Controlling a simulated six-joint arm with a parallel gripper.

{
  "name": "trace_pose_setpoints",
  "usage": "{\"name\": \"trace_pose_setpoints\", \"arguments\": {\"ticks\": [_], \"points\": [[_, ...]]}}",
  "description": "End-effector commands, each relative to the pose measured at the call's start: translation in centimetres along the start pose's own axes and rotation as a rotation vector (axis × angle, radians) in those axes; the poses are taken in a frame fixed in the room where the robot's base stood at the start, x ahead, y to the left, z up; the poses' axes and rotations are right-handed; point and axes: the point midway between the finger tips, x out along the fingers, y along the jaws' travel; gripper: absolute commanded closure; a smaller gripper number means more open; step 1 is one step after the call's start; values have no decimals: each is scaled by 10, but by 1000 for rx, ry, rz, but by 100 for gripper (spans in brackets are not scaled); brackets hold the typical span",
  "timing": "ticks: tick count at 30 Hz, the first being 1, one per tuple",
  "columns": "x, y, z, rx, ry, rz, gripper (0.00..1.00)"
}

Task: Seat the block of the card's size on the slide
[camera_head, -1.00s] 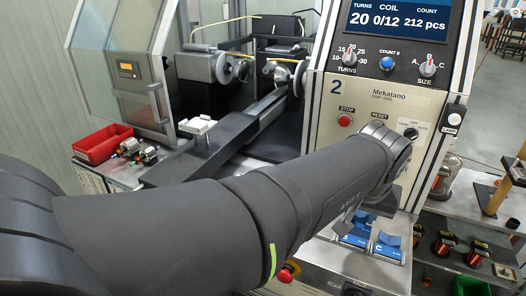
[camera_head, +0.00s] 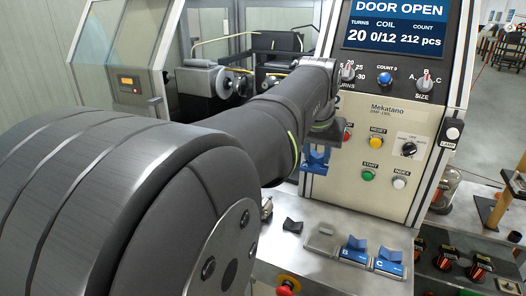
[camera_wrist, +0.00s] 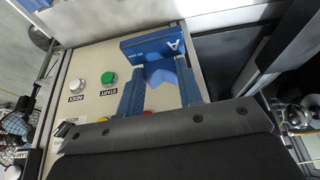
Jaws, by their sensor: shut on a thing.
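My gripper (camera_head: 318,143) is shut on a blue block marked A (camera_head: 316,160), held in the air in front of the machine's panel. In the wrist view, block A (camera_wrist: 152,46) has a V-shaped notch and sits between the finger tips. Blue blocks B (camera_head: 353,250) and C (camera_head: 387,262) stand on the metal shelf. A bare grey spot (camera_head: 320,240) lies to their left. The slide is hidden behind my arm in the head view and cannot be made out in the wrist view. I cannot make out the card.
The winding machine panel (camera_head: 385,128) stands behind the gripper, with buttons and a SIZE knob (camera_head: 424,86). Its screen (camera_head: 400,25) reads DOOR OPEN. A dark notched piece (camera_head: 292,226) lies on the shelf. A red button (camera_head: 288,284) is at its front edge.

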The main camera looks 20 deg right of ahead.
Motion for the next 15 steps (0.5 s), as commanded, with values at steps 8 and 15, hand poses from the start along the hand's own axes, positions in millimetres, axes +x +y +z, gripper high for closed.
{"name": "trace_pose_setpoints", "arguments": {"ticks": [8,15], "points": [[-14,-101,-41,-8,0,-3,93],[-32,-194,-56,4,1,2,93]]}}
